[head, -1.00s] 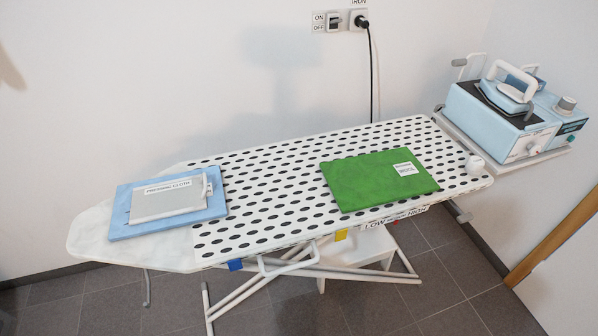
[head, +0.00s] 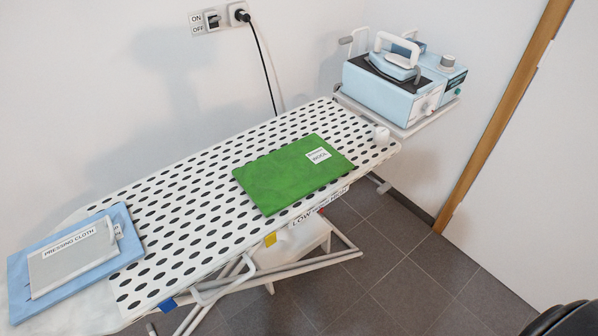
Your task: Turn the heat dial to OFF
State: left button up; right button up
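The light-blue steam station (head: 392,90) stands on a shelf past the right end of the ironing board, with an iron (head: 396,58) resting on top. A round dial (head: 426,108) with a reddish mark sits on its front face. A second knob, grey-topped (head: 447,62), stands on the top right of the station. I cannot tell which of the two is the heat dial, and their settings are too small to read. Neither gripper shows. A dark rounded shape at the bottom right corner may be part of my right arm.
The dotted ironing board (head: 190,205) carries a green folded cloth (head: 285,178) and a pressing cloth (head: 72,255) on a blue one. A wall switch (head: 212,20) and a plug (head: 240,13) with a black cord are above. The floor (head: 400,270) right of the board is clear.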

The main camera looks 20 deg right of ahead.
aim_at(429, 110)
jog(key=i+z, duration=0.65)
jog(key=z, duration=0.15)
